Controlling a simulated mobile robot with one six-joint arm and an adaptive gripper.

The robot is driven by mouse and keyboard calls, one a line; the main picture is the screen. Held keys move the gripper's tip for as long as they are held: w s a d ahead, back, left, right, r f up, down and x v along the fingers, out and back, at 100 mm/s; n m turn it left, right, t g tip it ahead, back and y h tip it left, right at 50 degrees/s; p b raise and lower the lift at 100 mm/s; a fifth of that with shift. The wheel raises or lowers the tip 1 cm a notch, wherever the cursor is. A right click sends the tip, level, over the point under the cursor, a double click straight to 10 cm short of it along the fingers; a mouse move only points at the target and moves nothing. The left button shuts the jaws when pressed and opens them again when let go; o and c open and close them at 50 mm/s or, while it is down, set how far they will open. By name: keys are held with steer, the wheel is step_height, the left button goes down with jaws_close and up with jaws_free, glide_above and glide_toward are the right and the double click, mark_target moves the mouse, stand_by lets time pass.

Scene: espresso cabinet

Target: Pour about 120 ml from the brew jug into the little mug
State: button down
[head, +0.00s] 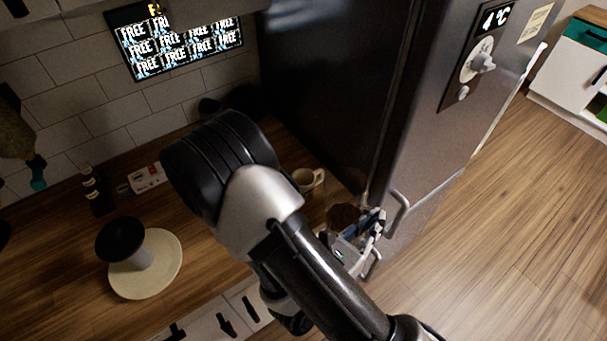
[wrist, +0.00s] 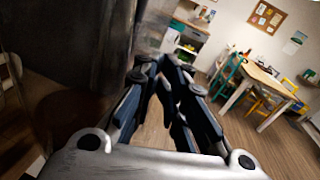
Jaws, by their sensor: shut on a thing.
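The brew jug (head: 343,214) is clear glass with dark brown liquid in it. It is beside my gripper (head: 371,236), at the counter's right end, partly hidden by my arm. My gripper is shut on it, though the grip itself is hard to make out. The wrist view shows my gripper's fingers (wrist: 168,88) close together and a dim brownish see-through shape at left, probably the jug. The little mug (head: 306,181), cream coloured, stands upright on the counter just left of and behind the jug. My arm hides its lower left. I cannot tell the jug's exact tilt.
The tall dark fridge (head: 440,110) rises close to the right of the jug. A round cream plate with a dark-topped stand (head: 150,275) is on the counter (head: 60,290) at left. A small white box (head: 147,177) lies by the tiled wall.

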mark_target(363, 206)
steer(key=w+a+r+n+b, duration=0.1)
steer(key=n+b, duration=0.1)
steer(key=w+a+r+n+b, duration=0.1)
steer(key=w+r+n+b, duration=0.1)
steer(key=shift+a+g, duration=0.2)
steer(key=shift+g, duration=0.1)
steer(key=shift+w+a+r+n+p, duration=0.25)
steer(key=shift+r+n+p, duration=0.15)
steer(key=shift+p, duration=0.1)
steer(key=shift+w+a+r+n+p, duration=0.1)
steer(key=shift+w+r+n+p, duration=0.1)
steer(key=shift+r+n+p, duration=0.25)
steer(key=shift+w+a+f+n+g+p, duration=0.2)
steer(key=shift+w+a+n+g+p, duration=0.25)
steer(key=shift+w+n+p, duration=0.4)
steer(key=shift+w+a+n+p, duration=0.1)
steer(key=shift+a+n+p, duration=0.2)
steer(key=shift+n, duration=0.2)
steer(key=shift+w+a+r+n+p, duration=0.15)
steer(key=shift+w+a+n+p, duration=0.2)
steer(key=shift+w+n+p, duration=0.35)
stand_by(0.7)
steer(key=shift+w+a+r+n+g+p, duration=0.3)
steer(key=shift+r+n+p, duration=0.25)
steer(key=shift+p, duration=0.2)
stand_by(2.8)
